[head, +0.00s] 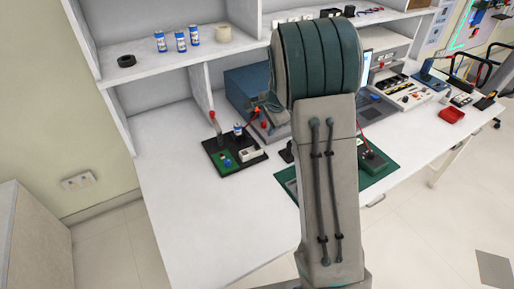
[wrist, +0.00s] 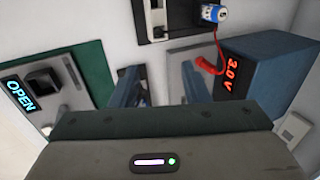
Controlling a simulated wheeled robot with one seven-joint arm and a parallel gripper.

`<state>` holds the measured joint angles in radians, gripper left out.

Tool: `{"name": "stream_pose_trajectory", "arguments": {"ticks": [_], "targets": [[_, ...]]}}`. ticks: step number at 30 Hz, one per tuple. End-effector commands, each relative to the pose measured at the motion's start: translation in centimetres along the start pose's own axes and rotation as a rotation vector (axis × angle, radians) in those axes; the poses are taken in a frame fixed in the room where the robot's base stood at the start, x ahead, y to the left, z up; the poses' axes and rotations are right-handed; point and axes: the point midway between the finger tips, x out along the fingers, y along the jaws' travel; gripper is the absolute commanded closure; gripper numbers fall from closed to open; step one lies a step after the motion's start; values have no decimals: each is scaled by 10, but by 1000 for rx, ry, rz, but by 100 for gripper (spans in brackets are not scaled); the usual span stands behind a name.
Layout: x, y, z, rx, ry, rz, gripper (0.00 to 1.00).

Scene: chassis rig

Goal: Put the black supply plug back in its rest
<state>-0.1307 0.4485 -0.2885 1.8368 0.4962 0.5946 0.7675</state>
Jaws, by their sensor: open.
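In the head view my arm covers the middle, and I cannot make out the gripper clearly. I cannot clearly identify the black supply plug or its rest in either view. A blue supply box (wrist: 268,70) with a red "3.0 V" display stands right of the fingers. It also shows in the head view (head: 243,86), left of my arm. A red plug (wrist: 207,66) with a red lead is beside it.
A black board (head: 222,163) with a battery (wrist: 214,14) lies near the supply. The table's front left (head: 185,225) is clear.

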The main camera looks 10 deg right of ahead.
Motion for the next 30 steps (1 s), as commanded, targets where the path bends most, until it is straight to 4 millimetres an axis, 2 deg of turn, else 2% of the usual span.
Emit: {"name": "stream_pose_trajectory", "arguments": {"ticks": [12,20,30], "targets": [[71,0,0,5,0,3,58],[88,0,0,3,0,1,58],[129,3,3,4,1,1,58]]}}
